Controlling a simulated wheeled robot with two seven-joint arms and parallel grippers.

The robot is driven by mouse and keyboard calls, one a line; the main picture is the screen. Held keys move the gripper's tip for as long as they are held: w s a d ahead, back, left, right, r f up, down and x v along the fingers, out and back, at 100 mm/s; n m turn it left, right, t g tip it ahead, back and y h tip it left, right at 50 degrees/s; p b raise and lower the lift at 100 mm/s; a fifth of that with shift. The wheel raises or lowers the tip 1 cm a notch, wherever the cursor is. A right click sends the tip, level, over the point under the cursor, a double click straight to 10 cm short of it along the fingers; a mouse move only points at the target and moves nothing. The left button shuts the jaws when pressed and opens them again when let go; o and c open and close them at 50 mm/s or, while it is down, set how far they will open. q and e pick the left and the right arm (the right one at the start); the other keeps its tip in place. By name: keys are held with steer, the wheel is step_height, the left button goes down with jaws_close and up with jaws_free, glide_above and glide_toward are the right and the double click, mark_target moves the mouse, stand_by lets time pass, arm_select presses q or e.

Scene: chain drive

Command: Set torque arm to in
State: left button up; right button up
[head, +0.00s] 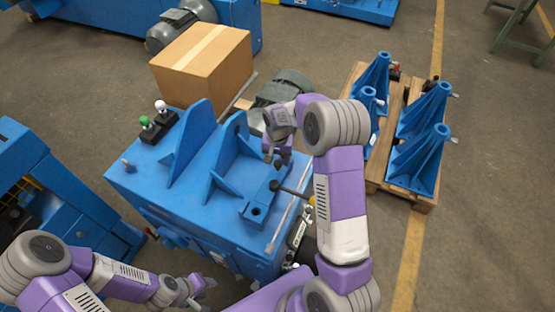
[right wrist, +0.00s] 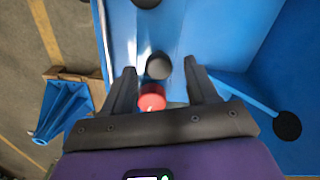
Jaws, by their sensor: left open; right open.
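A blue machine (head: 190,215) with upright plates fills the middle of the head view. A lever with a dark knob (head: 275,186) stands near its right edge; I cannot tell for sure whether this is the torque arm. My right gripper (head: 277,157) is above the machine, just beyond that knob. In the right wrist view its open fingers (right wrist: 165,85) are spread on either side of a dark round knob (right wrist: 158,66) and a red knob (right wrist: 151,97); contact cannot be told. My left gripper (head: 202,287) is low at the front of the machine, apart from the lever.
Green (head: 145,122) and white (head: 161,106) knobs stand at the machine's back left. A cardboard box (head: 195,70) and a grey motor (head: 285,88) are behind it. A wooden pallet (head: 408,195) with blue brackets (head: 415,160) stands at right.

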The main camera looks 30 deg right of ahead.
step_height(320, 180, up, 6)
steer(key=shift+r+p, duration=0.25)
steer(key=shift+p, duration=0.6)
